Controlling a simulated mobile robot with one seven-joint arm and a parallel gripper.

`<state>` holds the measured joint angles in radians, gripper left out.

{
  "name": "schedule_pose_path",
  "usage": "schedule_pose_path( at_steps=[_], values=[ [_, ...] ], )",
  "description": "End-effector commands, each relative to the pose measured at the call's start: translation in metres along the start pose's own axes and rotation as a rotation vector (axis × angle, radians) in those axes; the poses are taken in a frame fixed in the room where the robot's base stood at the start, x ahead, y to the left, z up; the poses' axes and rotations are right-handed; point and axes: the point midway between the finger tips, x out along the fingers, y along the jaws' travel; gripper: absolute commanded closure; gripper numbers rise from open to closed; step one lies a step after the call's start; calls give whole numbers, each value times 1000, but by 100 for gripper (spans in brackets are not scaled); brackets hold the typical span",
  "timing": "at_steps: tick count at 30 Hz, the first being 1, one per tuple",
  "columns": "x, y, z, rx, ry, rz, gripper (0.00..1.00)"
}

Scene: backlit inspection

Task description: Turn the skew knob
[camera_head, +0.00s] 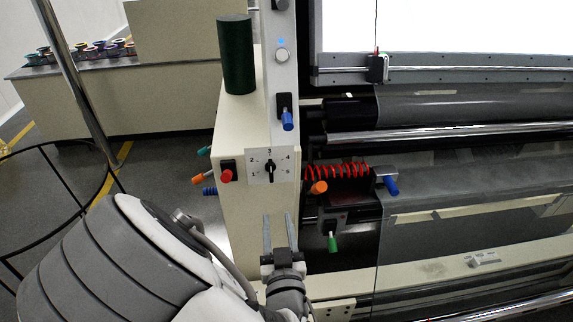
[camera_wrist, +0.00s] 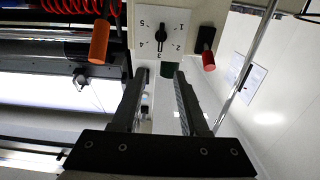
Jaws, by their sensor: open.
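A black knob (camera_head: 269,167) sits on a white dial plate (camera_head: 254,171) with numbers 1 to 5, on the front of a cream housing. The knob also shows in the wrist view (camera_wrist: 161,35), with the dial inverted and the bar roughly upright. No label marks it as the skew knob. My gripper (camera_head: 279,220) is open and empty, below the dial in the head view. In the wrist view my gripper (camera_wrist: 158,82) has its two fingers apart, pointing up the picture, with the knob beyond the tips and not touched.
A blue handle (camera_head: 287,120) is above. A dark green cylinder (camera_head: 236,55) stands on the housing. Rollers (camera_head: 450,133) fill the right side.

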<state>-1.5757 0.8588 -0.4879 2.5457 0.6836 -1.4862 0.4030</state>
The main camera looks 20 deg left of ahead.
Motion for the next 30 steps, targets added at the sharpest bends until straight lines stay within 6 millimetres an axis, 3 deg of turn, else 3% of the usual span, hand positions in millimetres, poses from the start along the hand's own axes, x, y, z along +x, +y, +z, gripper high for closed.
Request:
schedule_pose_path(
  at_steps=[15, 30],
  values=[
    [29, 0, 5, 5, 3, 1, 56],
    [134, 1, 0, -1, 0, 2, 56]
  ],
)
